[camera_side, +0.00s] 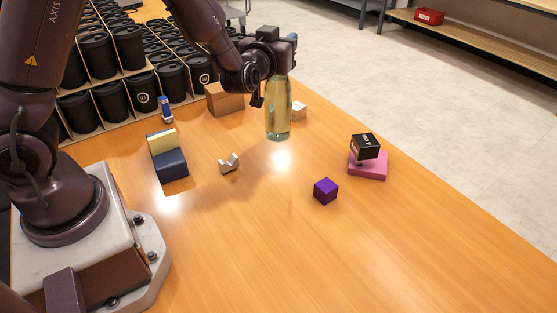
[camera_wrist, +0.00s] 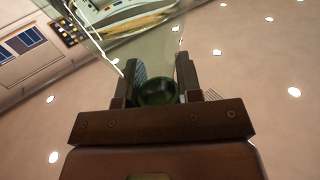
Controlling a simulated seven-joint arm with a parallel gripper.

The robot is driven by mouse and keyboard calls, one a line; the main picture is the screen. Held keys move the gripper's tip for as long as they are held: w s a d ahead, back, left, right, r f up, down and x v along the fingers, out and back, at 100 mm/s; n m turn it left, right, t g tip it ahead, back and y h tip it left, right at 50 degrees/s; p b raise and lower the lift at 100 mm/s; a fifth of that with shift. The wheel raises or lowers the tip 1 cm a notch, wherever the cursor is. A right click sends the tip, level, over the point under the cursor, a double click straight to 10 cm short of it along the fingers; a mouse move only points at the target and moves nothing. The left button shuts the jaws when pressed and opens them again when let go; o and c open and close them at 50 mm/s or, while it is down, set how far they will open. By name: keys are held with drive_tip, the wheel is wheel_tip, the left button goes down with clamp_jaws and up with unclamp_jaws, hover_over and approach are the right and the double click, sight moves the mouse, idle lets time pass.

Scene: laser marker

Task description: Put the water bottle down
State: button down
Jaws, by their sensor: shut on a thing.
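The water bottle (camera_side: 278,112) is clear glass with a yellowish-green tint. It is upright over the back part of the wooden table in the side view. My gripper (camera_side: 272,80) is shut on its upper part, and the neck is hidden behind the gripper. Whether the bottle's base touches the table or hangs just above it, I cannot tell. In the wrist view, the bottle's dark green round top (camera_wrist: 158,92) sits between the two fingers of my gripper (camera_wrist: 158,80), with clear glass beyond.
A cardboard box (camera_side: 224,99) and a small white box (camera_side: 299,110) stand near the bottle. A purple cube (camera_side: 326,191), a pink block (camera_side: 368,166) with a black box (camera_side: 365,146), a metal bracket (camera_side: 229,163) and a navy block (camera_side: 170,165) are nearby. The front table is clear.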

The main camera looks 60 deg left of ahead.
drive_tip(key=s+d+h, duration=0.1)
drive_tip(key=s+d, duration=0.3)
drive_tip(key=d, duration=0.2)
wheel_tip(320, 180, down, 8)
drive_tip(key=shift+w+m+t, duration=0.25)
drive_tip(key=shift+m+t, duration=0.15)
drive_tip(key=shift+a+f, duration=0.1)
drive_tip(key=c, duration=0.8)
unclamp_jaws()
drive_tip(key=shift+f, duration=0.15)
drive_tip(key=v, duration=0.7)
drive_tip(key=shift+s, duration=0.3)
